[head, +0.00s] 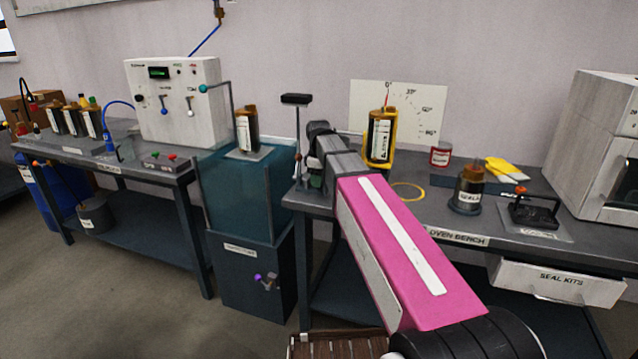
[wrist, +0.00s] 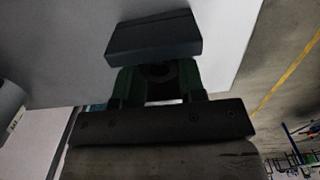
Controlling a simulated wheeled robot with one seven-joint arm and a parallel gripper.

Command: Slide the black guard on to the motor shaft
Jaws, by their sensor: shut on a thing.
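In the wrist view my gripper (wrist: 158,84) shows two dark green fingers, shut on a dark piece with a round hollow between them. A flat black block (wrist: 153,37) sits just beyond the fingertips, touching or very close. I take this dark piece and block to be the black guard, though shadow hides where they join. In the head view my pink arm reaches over the bench corner, and its grey wrist hides most of the fingers. I cannot make out the motor shaft in either view.
A thin post with a black flat top (head: 296,99) stands beside my wrist. A yellow-collared bottle (head: 379,140) and yellow ring (head: 408,191) are right of it on the oven bench (head: 457,237). A teal tank (head: 235,195) is left. A dark cup (head: 467,192) and clamp (head: 532,208) stand farther right.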

